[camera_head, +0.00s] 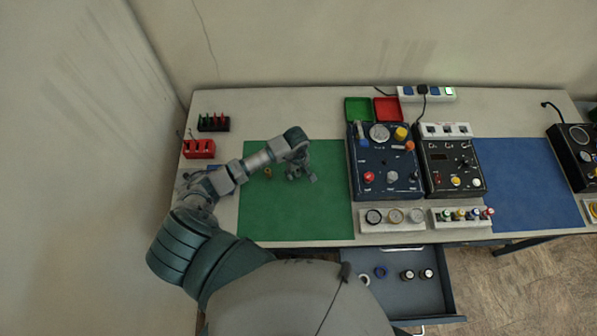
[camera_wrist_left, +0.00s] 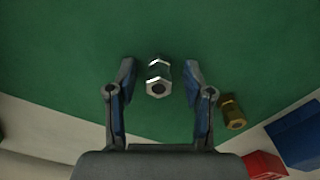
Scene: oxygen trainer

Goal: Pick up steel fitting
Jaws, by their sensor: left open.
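The steel fitting (camera_wrist_left: 158,77) is a short silver hex piece with a dark bore. It lies on the green mat (camera_head: 325,215), which also shows in the left wrist view (camera_wrist_left: 60,70). My left gripper (camera_head: 302,175) is over the mat. In the left wrist view its two fingers (camera_wrist_left: 159,75) are open, one on each side of the fitting, with a gap on both sides. In the head view the gripper hides the steel fitting. A brass fitting (camera_wrist_left: 232,112) lies just outside the right finger, and it shows in the head view (camera_head: 268,173). My right gripper is not in view.
Red (camera_head: 199,149) and black (camera_head: 213,123) racks stand at the left table edge. A dark blue control panel (camera_head: 385,165) borders the mat on the right. Green (camera_head: 358,109) and red (camera_head: 388,109) trays sit behind it. An open drawer (camera_head: 440,290) juts out in front.

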